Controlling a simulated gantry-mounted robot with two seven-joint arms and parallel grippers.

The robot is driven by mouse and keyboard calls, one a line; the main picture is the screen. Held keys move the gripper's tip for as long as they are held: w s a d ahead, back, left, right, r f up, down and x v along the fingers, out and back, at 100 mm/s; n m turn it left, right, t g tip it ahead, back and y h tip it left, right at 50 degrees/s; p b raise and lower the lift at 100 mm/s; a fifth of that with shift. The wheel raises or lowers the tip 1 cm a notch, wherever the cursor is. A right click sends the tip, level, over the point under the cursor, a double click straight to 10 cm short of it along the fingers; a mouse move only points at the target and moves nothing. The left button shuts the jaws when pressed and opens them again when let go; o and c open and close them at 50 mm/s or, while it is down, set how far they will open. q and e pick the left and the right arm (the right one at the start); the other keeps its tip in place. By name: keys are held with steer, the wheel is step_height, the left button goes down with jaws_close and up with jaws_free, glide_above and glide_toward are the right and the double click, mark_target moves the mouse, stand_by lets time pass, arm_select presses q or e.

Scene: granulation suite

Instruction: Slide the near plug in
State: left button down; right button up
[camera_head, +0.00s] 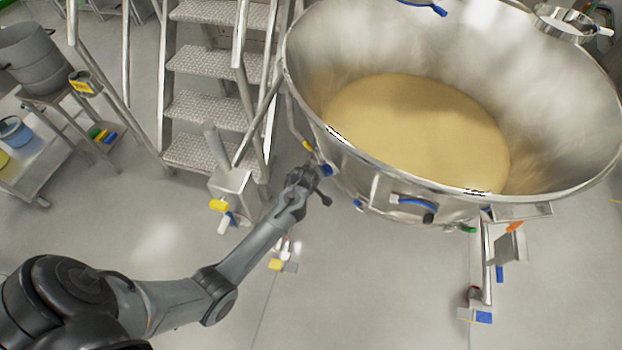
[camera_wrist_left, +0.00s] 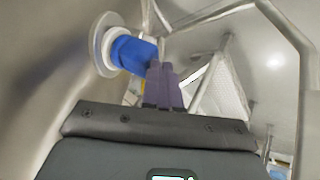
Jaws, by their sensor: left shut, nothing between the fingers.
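A blue plug (camera_wrist_left: 134,54) sits in a round pale metal collar (camera_wrist_left: 103,44) on the vessel wall in the left wrist view. Part of the plug stands out of the collar. My left gripper (camera_wrist_left: 165,84) is shut and empty, its fingers at the outer end of the plug; I cannot tell whether they touch it. In the head view my left gripper (camera_head: 322,189) is beside the vessel's lower left side, close to a blue piece (camera_head: 327,170). A second blue piece (camera_head: 358,204) shows farther right under the vessel. My right gripper is not in view.
The large steel vessel (camera_head: 455,192) holds tan powder (camera_head: 415,125). Metal steps (camera_head: 207,110) with rails stand left of it. A grey box post (camera_head: 229,181) with yellow and blue parts stands left of my gripper. The floor in front is mostly clear.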

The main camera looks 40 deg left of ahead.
arm_select(q)
steer(key=s+d+r+p, duration=0.2)
steer(key=s+r+p, duration=0.45)
steer(key=s, duration=0.25)
steer(key=s+d+f+m+g+b, duration=0.1)
steer(key=s+d+f+m, duration=0.15)
steer(key=s, duration=0.95)
steer(key=s+d+r+m+g+h, duration=0.2)
steer(key=s+d+r+m+h, duration=0.1)
steer(key=s+d+r+m, duration=1)
step_height(320, 180, up, 34)
steer(key=w+a+p, duration=0.1)
steer(key=w+p, duration=0.1)
steer(key=p, duration=3.2)
steer(key=shift+w+r, duration=0.15)
steer(key=shift+r, duration=0.1)
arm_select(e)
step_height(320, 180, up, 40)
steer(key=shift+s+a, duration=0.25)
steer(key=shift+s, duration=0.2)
